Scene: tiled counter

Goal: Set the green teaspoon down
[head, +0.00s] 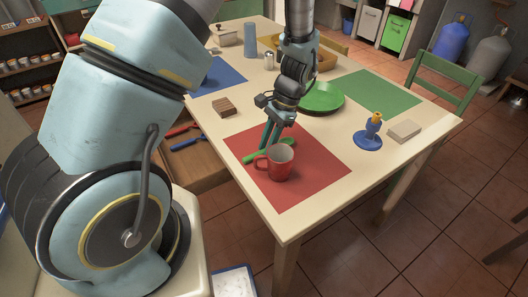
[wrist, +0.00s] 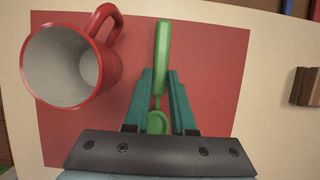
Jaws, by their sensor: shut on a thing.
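The green teaspoon (wrist: 162,60) is between the teal fingers of my gripper (wrist: 160,75) in the wrist view, with its handle end toward the top and its round bowl low between the fingers. In the head view the teaspoon (head: 255,156) shows low over the red placemat (head: 310,185). My gripper (head: 269,146) is shut on it, pointing down beside the red mug (head: 280,163). I cannot tell whether the spoon touches the mat.
A green plate (head: 322,97) lies behind my gripper. A wooden block (head: 223,107), a blue candle holder (head: 367,138) and a beige block (head: 404,130) stand on the table. The front right of the red mat is clear. An open drawer (head: 195,160) is at the left edge.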

